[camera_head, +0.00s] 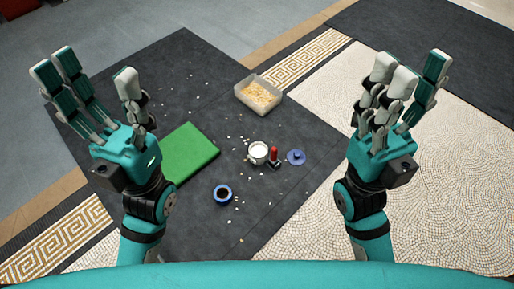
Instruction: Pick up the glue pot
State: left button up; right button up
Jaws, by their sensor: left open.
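A small round pot with white contents (258,153), which looks like the glue pot, stands upright on the dark mat (205,75) in the middle of the camera_head view. A blue disc like a lid with a knob (296,158) lies to its right. A red-handled tool (274,155) stands close beside the pot, at its right; I cannot tell if they touch. My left gripper (98,72) is open and empty, raised at the left. My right gripper (409,68) is open and empty, raised at the right. Both are well apart from the pot.
A green board (190,152) lies left of the pot. A blue ring-shaped container with a dark middle (222,194) sits nearer me. A tray of yellowish pieces (259,105) stands farther back. Small pale chips lie scattered on the mat. A pale mosaic floor (310,215) borders it at the right.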

aim_at(258, 150)
jog(key=l+u, duration=0.1)
jog(key=u, duration=0.35)
jog(key=i+l+u, duration=0.1)
jog(key=u, duration=0.3)
jog(key=l+u, duration=0.15)
jog(key=u, duration=0.3)
jog(key=l+u, duration=0.35)
jog(key=l, duration=0.45)
jog(key=k+l+u, duration=0.1)
jog(key=l+u, duration=0.25)
jog(key=l, duration=0.65)
jog(key=k+l, duration=0.1)
jog(key=l, duration=0.15)
